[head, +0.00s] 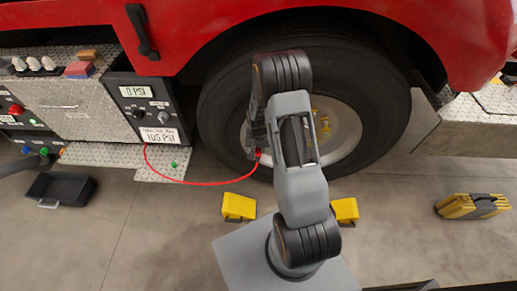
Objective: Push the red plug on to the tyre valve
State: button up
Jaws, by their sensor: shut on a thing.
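The red plug (258,153) sits at the end of my gripper (257,158), which is shut on it beside the left side of the wheel rim. A thin red hose (205,184) runs from the plug in a sagging curve to the left, up to the pump panel (150,108). The large black tyre (229,112) stands under the red wheel arch, around a pale rim (345,140). My arm covers the middle of the wheel. I cannot make out the tyre valve, nor whether the plug touches it.
The panel display (138,91) reads 0 PSI; a label (160,136) below shows 105 PSI. Yellow chocks (239,206) (345,210) lie on the floor before the tyre. A black bin (61,188) is at left, a folded yellow thing (472,206) at right.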

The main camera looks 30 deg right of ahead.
jog(key=shift+w+d+b, duration=0.3)
jog(key=shift+w+b, duration=0.1)
jog(key=shift+w, duration=0.2)
dwell(2.3)
jog(key=o, duration=0.9)
jog(key=shift+o, duration=0.2)
jog(key=shift+r, duration=0.1)
notch_tip(320, 180, up, 14)
jog(key=p, duration=0.1)
jog(key=shift+f, duration=0.2)
jog(key=s+a+r+n+t+p, duration=0.1)
jog(key=s+a+r+n+p, duration=0.2)
jog(key=s+r, duration=0.5)
jog(key=s+a+r+n+t+p, duration=0.2)
jog(key=s+a+r+p, duration=0.3)
jog(key=r, duration=1)
jog(key=s+a+n, duration=0.1)
jog(key=s+a, duration=0.1)
jog(key=s, duration=0.2)
jog(key=shift+s+t, duration=0.15)
jog(key=shift+t, duration=0.15)
